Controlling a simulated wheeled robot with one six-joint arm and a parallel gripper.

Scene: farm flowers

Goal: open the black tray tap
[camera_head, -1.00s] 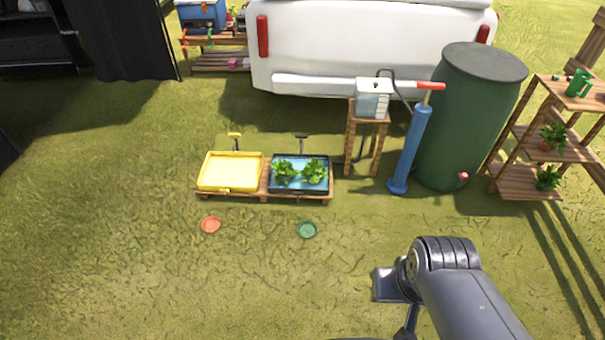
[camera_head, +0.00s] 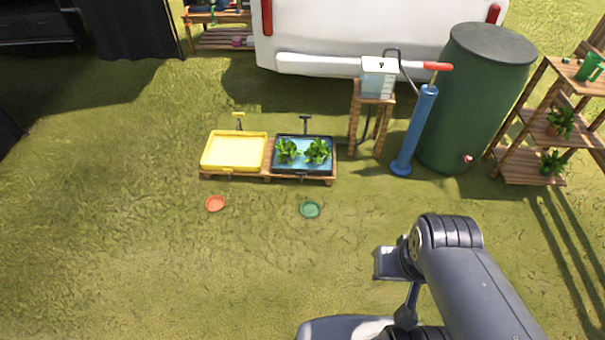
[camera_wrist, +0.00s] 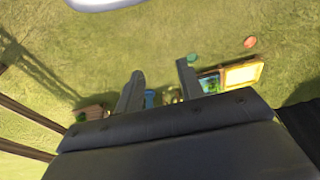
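The black tray (camera_head: 275,170) holds blue water and two leafy green plants, and sits on the right part of a low wooden pallet (camera_head: 267,179). A small black tap (camera_head: 304,123) stands at its back edge, and a small dark fitting shows at its front edge. Whether the tap is open or shut is too small to tell. In the wrist view, part of the tray shows with its plants, upside down at the right. My gripper (camera_wrist: 158,82) shows there with two fingers apart and nothing between them. It is well away from the tray.
A yellow tray (camera_head: 234,152) with a yellow tap is beside the black tray. An orange dish (camera_head: 215,203) and a green dish (camera_head: 310,210) lie on the grass in front. A blue pump (camera_head: 413,130), green barrel (camera_head: 475,97) and water box (camera_head: 379,78) stand right. Front-left grass is clear.

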